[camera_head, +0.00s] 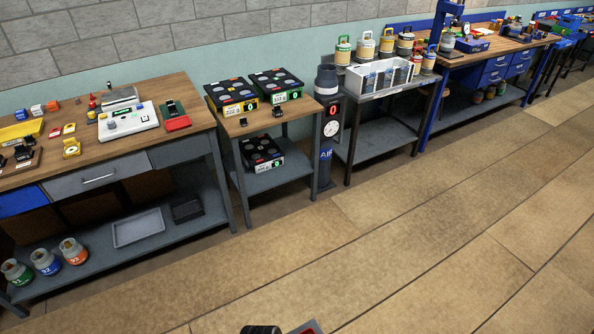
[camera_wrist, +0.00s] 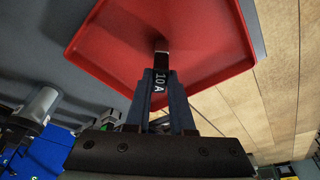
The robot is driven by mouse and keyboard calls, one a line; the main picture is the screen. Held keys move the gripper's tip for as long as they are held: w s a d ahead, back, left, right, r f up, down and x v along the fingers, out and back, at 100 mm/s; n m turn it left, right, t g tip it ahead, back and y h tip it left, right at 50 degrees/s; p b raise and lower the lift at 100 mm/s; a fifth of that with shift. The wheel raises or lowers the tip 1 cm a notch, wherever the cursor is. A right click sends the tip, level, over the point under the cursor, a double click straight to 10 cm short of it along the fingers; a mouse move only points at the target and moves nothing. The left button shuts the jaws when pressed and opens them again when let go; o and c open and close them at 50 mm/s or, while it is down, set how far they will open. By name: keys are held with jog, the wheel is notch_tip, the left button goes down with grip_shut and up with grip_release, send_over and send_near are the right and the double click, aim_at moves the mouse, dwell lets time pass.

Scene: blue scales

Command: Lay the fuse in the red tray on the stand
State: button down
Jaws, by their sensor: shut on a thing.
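My gripper (camera_wrist: 161,76) is shut on the fuse (camera_wrist: 161,88), a small dark piece marked "10 A". The fuse points away from the jaws, and its far end shows against the floor of the red tray (camera_wrist: 105,45). I cannot tell whether it touches the tray. The tray is shallow with raised edges, and no other thing shows in the visible part. A grey edge of the stand (camera_wrist: 251,22) shows beside it. In the head view only a red corner of the tray (camera_head: 309,328) shows at the bottom edge, beside a dark part of my arm.
A wooden workbench (camera_head: 60,165) with meters and small parts stands at the left. A small table (camera_head: 285,125) with black fuse-like boxes, a dark cylinder (camera_head: 327,125) and further benches line the wall. The tiled floor (camera_head: 420,240) is clear.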

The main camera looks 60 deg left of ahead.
jog(key=shift+f, duration=0.15)
jog(key=c, duration=0.8)
grip_release()
